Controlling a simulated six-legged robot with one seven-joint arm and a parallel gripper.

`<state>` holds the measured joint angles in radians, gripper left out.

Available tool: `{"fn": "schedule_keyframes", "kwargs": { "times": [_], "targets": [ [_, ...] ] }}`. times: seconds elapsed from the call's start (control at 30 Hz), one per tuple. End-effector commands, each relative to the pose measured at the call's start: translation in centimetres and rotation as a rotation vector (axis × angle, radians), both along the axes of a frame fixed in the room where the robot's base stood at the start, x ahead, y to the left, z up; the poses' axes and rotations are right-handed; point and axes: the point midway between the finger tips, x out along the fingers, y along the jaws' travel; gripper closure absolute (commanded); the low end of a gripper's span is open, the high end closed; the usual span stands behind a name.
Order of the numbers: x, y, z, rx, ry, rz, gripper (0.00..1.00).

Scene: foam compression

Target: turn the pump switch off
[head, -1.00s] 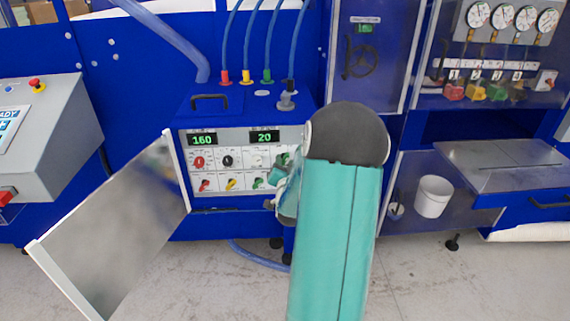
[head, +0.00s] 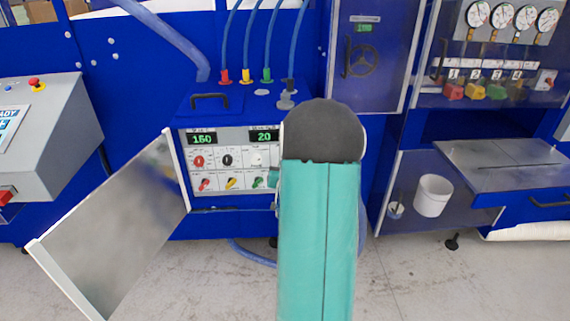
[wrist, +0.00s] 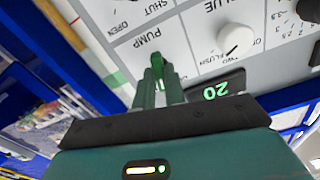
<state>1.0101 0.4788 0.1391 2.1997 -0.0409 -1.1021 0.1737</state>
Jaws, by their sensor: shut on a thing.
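The pump switch (wrist: 158,64) is a green handle on the grey panel, beside the PUMP label in the wrist view, where the panel appears upside down. My gripper (wrist: 158,76) is shut on it, with a dark green finger on either side. The fingers partly cover the switch, so its exact angle is hard to tell. In the head view my arm hides the gripper and the pump switch at the right end of the control panel (head: 222,167).
A white knob (wrist: 235,40) sits beside the pump switch. The cabinet's door (head: 110,235) hangs open on the left. Red, yellow and green switches line the panel's lower row. A white bucket (head: 433,195) is on the right.

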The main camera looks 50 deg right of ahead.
Motion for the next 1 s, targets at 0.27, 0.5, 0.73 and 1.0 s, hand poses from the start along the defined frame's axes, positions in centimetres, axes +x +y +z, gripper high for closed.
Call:
{"fn": "schedule_keyframes", "kwargs": {
  "times": [0.27,0.5,0.73,1.0],
  "targets": [
    [0.09,0.13,-0.05,-0.173,0.198,0.003,1.0],
    [0.07,0.1,-0.04,-0.315,0.359,0.002,1.0],
    [0.03,0.06,-0.04,-0.42,0.479,0.001,1.0],
    [0.02,0.04,-0.03,-0.486,0.554,0.001,1.0]
  ]
}}
